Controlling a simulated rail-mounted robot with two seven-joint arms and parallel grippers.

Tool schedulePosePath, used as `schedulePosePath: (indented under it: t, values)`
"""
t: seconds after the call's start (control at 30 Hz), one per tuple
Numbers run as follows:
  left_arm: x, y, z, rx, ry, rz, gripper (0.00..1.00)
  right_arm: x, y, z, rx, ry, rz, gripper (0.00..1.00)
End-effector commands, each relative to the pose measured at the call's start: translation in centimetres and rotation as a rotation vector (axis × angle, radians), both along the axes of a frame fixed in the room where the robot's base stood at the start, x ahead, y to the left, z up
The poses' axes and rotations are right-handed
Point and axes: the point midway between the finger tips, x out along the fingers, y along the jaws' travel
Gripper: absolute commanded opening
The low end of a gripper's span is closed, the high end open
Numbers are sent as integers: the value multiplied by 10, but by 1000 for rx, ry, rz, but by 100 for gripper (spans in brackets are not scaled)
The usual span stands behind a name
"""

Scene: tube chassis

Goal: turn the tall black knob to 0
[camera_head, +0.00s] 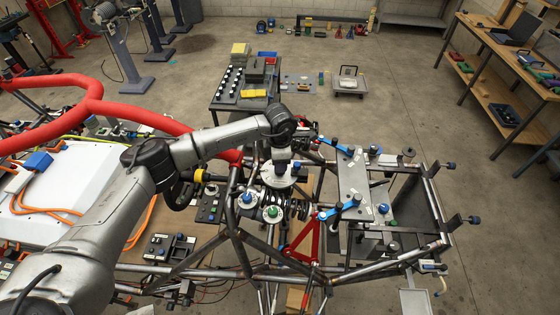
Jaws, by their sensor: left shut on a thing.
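My left arm reaches in from the lower left, and its gripper (282,158) points down over a round pale dial plate (281,181) on the tube chassis. The gripper is shut on the tall black knob at the middle of this plate. The knob is hidden by the gripper, and its pointer and the scale marks are too small or covered to read. A blue knob (247,198) and a green knob (272,211) on smaller pale discs stand just in front of the plate, apart from the gripper. My right gripper is not in view.
Steel chassis tubes (330,268) surround the dials. A grey plate with blue levers (353,172) lies to the right. A black box with several knobs (209,206) is close on the left.

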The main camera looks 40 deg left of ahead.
Motion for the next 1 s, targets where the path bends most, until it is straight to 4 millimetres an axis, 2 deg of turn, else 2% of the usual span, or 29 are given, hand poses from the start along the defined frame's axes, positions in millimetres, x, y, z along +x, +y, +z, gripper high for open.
schedulePosePath:
  t: [0.03,0.13,0.47,0.63,1.0]
  values:
    - [0,-1,2,-2,-2,0,39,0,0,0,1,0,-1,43]
    - [0,-1,1,-1,-1,0,48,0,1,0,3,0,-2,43]
    - [1,0,6,-1,-2,1,48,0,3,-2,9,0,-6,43]
    - [1,0,30,-1,-6,1,48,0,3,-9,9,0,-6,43]
    - [1,0,101,-1,-6,1,48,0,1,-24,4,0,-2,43]
